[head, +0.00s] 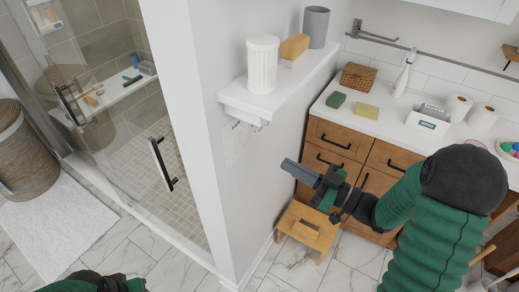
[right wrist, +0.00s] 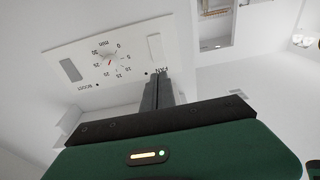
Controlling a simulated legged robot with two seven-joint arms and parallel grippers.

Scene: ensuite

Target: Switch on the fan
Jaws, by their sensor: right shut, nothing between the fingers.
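A white wall panel (right wrist: 112,58) fills the upper left of the right wrist view, with a round timer dial (right wrist: 109,61) and numbers around it. A white rocker (right wrist: 155,48) is at its right end, beside a label that reads FAN. A grey rocker (right wrist: 70,70) is at its left end. In the head view the panel (head: 238,146) is faint on the white wall below the shelf. My right gripper (head: 286,164) is shut and empty, pointing at this wall; its tips (right wrist: 161,75) overlap the panel's edge near the FAN label. I cannot tell whether they touch. My left gripper (head: 88,279) shows only partly at the bottom left.
A white shelf (head: 277,88) with a ribbed canister (head: 262,65) and grey cup (head: 315,27) juts out above the panel. A wooden stool (head: 310,229) stands below my right gripper. Wooden drawers (head: 335,138) are to the right, a glass shower door (head: 112,110) to the left.

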